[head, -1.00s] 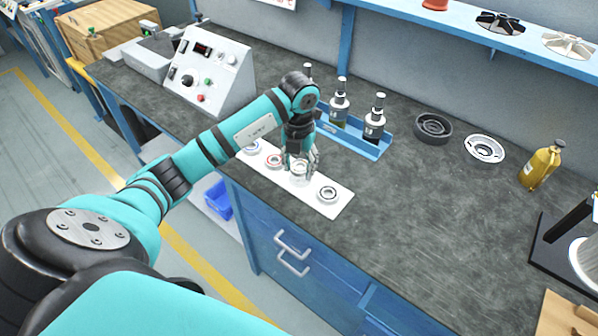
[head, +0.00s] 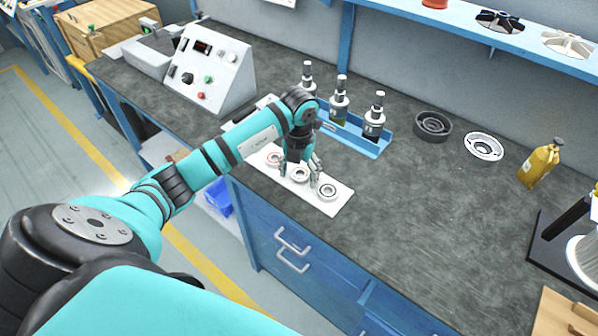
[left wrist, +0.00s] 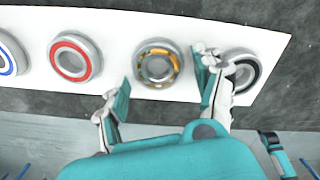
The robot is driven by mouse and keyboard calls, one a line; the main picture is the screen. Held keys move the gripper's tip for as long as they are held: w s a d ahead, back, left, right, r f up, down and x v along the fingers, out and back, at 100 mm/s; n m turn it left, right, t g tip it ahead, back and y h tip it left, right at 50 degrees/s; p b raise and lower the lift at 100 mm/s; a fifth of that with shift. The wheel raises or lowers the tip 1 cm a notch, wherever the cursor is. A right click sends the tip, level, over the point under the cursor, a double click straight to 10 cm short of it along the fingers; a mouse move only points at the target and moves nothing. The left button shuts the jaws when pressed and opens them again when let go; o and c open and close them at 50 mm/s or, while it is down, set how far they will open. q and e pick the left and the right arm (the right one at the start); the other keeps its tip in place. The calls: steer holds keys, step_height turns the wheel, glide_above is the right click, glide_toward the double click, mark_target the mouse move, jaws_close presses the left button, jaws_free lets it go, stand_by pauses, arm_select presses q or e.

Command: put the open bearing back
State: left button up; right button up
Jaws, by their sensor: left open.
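The open bearing (left wrist: 158,64), with its orange-brown cage and balls bare, lies flat on the white strip (left wrist: 110,18). In the head view the bearing (head: 300,175) sits between the red-ringed and black-ringed bearings. My left gripper (head: 301,170) is over it, fingers pointing down. In the left wrist view the gripper (left wrist: 163,90) is open, one finger on either side of the bearing; the right finger covers part of the black-ringed bearing (left wrist: 243,72). Whether a finger touches either bearing cannot be told. My right gripper is in neither view.
The red-ringed bearing (left wrist: 75,57) and blue-ringed bearing (left wrist: 8,58) lie on the same strip. A control box (head: 209,68) is at left. The bench right of the strip (head: 420,210) is clear.

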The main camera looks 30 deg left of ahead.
arm_select(q)
steer(key=shift+r, duration=0.1)
step_height(320, 180, up, 12)
steer(key=b, duration=0.1)
stand_by(0.4)
